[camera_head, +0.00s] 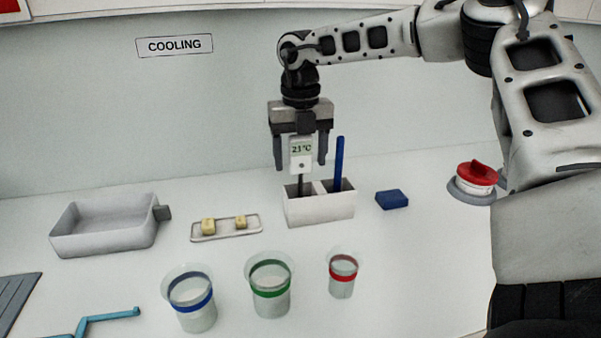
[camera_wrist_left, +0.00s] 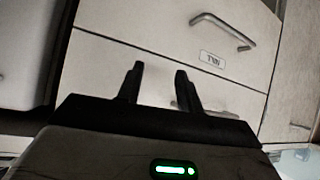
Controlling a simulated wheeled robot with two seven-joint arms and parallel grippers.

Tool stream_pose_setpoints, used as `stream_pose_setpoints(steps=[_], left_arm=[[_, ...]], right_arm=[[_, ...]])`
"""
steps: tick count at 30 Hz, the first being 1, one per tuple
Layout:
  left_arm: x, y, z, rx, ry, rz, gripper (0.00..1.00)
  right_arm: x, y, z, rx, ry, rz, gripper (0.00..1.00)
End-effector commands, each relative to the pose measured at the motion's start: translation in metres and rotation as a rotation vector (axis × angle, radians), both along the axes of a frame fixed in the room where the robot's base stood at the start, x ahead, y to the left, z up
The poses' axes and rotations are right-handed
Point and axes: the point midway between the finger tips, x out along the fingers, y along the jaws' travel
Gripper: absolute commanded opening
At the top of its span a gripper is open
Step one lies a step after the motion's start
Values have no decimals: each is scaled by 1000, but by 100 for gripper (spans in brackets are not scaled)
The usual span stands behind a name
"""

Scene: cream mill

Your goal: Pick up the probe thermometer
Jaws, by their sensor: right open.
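The probe thermometer (camera_head: 301,153) has a white head with a display reading 21 °C. It stands upright, its dark probe going down into the left compartment of a white two-part holder (camera_head: 320,208). My right gripper (camera_head: 301,162) is above the holder, pointing down. Its two fingers are open, one on each side of the thermometer head, with a gap visible at the right finger. My left gripper (camera_wrist_left: 158,84) shows in the left wrist view, its fingers apart and nothing between them, in front of pale drawers (camera_wrist_left: 200,60).
A blue stick (camera_head: 339,160) stands in the holder's right compartment. A blue block (camera_head: 392,199) and a red-topped item (camera_head: 474,178) are to the right. A grey tray (camera_head: 105,222) and a small dish (camera_head: 226,228) are left. Blue-, green- and red-banded cups (camera_head: 342,283) stand in front.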

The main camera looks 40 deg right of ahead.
Motion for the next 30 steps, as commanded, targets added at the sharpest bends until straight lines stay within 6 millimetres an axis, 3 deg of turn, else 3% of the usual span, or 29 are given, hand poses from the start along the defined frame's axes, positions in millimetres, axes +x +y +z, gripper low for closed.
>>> stream_pose_setpoints(steps=[6, 11, 12, 23, 30], left_arm=[[0, 0, -2, 3, 2, -1, 36], [0, 1, -2, 6, 2, -3, 36], [0, 2, -2, 8, 2, -4, 36], [-1, 2, -4, 11, 3, -7, 36], [0, 2, -7, 3, 1, -6, 36]], right_arm=[[0, 0, -1, 0, -1, -1, 67], [0, 0, -1, 1, 0, -1, 26], [0, 0, -1, 1, 0, -1, 21], [1, 0, 7, -1, -3, -1, 22], [1, 0, 52, -2, -7, -2, 22]])
